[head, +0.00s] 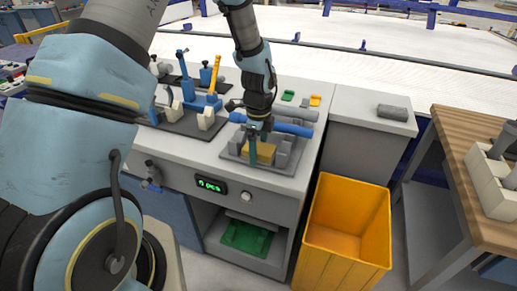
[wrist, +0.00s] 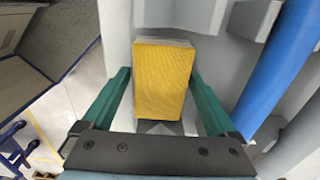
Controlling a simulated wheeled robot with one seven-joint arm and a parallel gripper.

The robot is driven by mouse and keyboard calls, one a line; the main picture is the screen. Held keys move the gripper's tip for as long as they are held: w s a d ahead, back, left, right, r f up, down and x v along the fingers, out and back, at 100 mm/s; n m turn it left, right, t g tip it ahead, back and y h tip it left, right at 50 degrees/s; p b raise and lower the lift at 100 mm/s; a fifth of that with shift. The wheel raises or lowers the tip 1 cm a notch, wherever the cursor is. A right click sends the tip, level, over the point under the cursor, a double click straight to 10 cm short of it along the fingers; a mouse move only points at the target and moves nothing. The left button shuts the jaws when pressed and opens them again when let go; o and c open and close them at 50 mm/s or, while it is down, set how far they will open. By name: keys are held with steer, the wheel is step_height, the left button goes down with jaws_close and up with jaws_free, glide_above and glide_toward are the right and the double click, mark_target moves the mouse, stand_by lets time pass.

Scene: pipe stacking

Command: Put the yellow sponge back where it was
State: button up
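The yellow sponge (head: 262,152) is at the grey fixture plate (head: 229,157) on the counter, beside grey blocks. In the wrist view the sponge (wrist: 162,80) is between the two green fingers of my gripper (wrist: 161,74), whose tips appear to lie against its two sides. In the head view my gripper (head: 258,146) points down over the plate, with one green finger in front of the sponge. The sponge's underside is hidden, so I cannot tell whether it touches the plate.
A yellow bin (head: 348,222) stands at the counter's right. A dark grey piece (head: 393,113) lies on the side surface.

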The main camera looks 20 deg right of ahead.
mark_target(259, 147)
steer(key=shift+o, duration=0.2)
step_height(259, 147, up, 12)
steer(key=b, duration=0.2)
steer(key=s+a+r+n, duration=0.1)
steer(key=s+a+n, duration=0.1)
steer(key=a+n, duration=1)
steer(key=s+a+r+n+t, duration=0.1)
steer(key=s+a+n, duration=0.1)
steer(key=a+n, duration=1.1)
steer(key=a, duration=0.5)
steer(key=shift+r+n+t, duration=0.3)
steer(key=shift+r, duration=0.1)
